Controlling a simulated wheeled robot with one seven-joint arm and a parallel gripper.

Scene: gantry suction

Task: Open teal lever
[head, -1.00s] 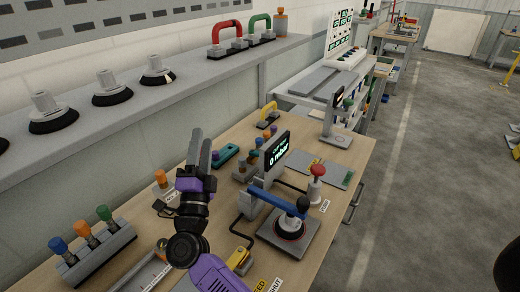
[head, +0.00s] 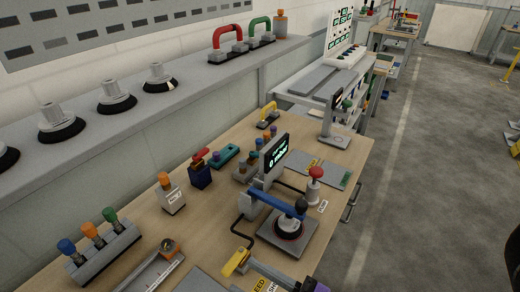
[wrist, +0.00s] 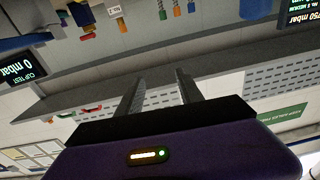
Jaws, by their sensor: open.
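In the head view a teal, elongated piece (head: 224,156) lies on the wooden bench, behind the grey display post. It is small, and I cannot tell whether it is the lever or how it is set. My gripper (wrist: 160,95) shows in the wrist view, with its two dark fingers spread apart and nothing between them. The wrist picture looks upside down. My gripper does not show clearly in the head view, so its distance from the teal piece cannot be told.
Near the teal piece stand a navy block with a red top (head: 200,170) and an orange-topped block (head: 171,193). A blue lever (head: 278,204) spans a round suction cup fixture. A red knob (head: 316,172) stands to its right. A grey shelf (head: 200,72) runs above the bench.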

